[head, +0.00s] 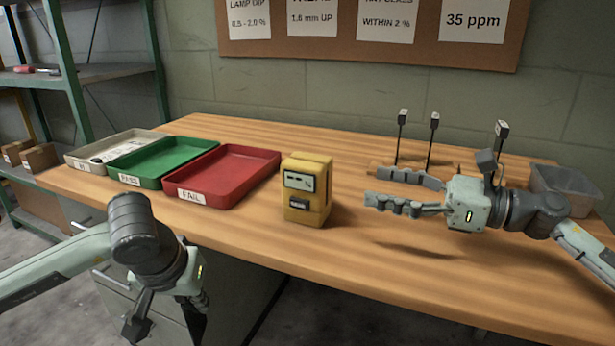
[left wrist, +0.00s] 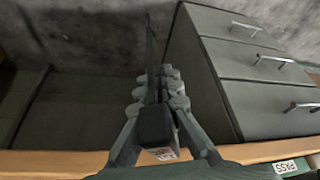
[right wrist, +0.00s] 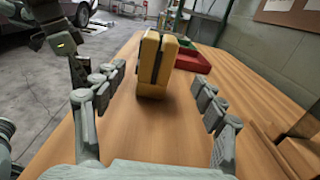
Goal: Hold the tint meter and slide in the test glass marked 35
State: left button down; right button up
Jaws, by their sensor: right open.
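The yellow tint meter (head: 307,190) stands upright on the bench, right of the red tray. In the right wrist view the meter (right wrist: 156,66) stands ahead of the fingertips, untouched, with a dark slot down one side. My right gripper (head: 380,190) is open and empty, fingers pointing left toward it. My left gripper (left wrist: 160,85) points down in front of the bench edge, shut on a dark test glass (left wrist: 155,128) with a label block near the palm; its number is unreadable. Several labelled blocks on thin dark stems (head: 434,121) stand behind my right gripper, numbers too small to read.
A red FAIL tray (head: 224,193), a green PASS tray (head: 125,181) and a pale tray (head: 77,165) line the left of the bench. A grey bin (head: 562,180) sits at the right. Wood is clear in front of the meter. Drawers (left wrist: 262,100) are below.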

aim_at(328, 175)
pick_arm(q)
jog(key=shift+r+p, duration=0.6)
jog(key=shift+r, duration=0.15)
pick_arm(e)
jog(key=shift+w+a+r, duration=0.2)
jog(key=shift+a+r, duration=0.1)
jog(key=shift+a, duration=0.25)
pick_arm(q)
notch_tip(328, 175, up, 2)
jog(key=shift+s+r+p, duration=0.1)
jog(key=shift+r+p, duration=0.1)
jog(key=shift+p, duration=1)
pick_arm(e)
jog(key=x, duration=0.3)
jog(key=shift+a, duration=0.3)
pick_arm(q)
jog(key=shift+r, duration=0.2)
pick_arm(e)
jog(key=x, duration=0.3)
jog(key=shift+w+a+f, duration=0.15)
jog(key=shift+w+a, duration=0.05)
pick_arm(q)
jog(key=shift+r+p, duration=0.1)
jog(key=shift+p, duration=0.2)
pick_arm(e)
jog(key=shift+x, duration=0.8)
jog(key=shift+f, duration=0.1)
jog(key=shift+c, duration=0.4)
jog(key=c, duration=0.7)
jog(key=shift+c, duration=0.2)
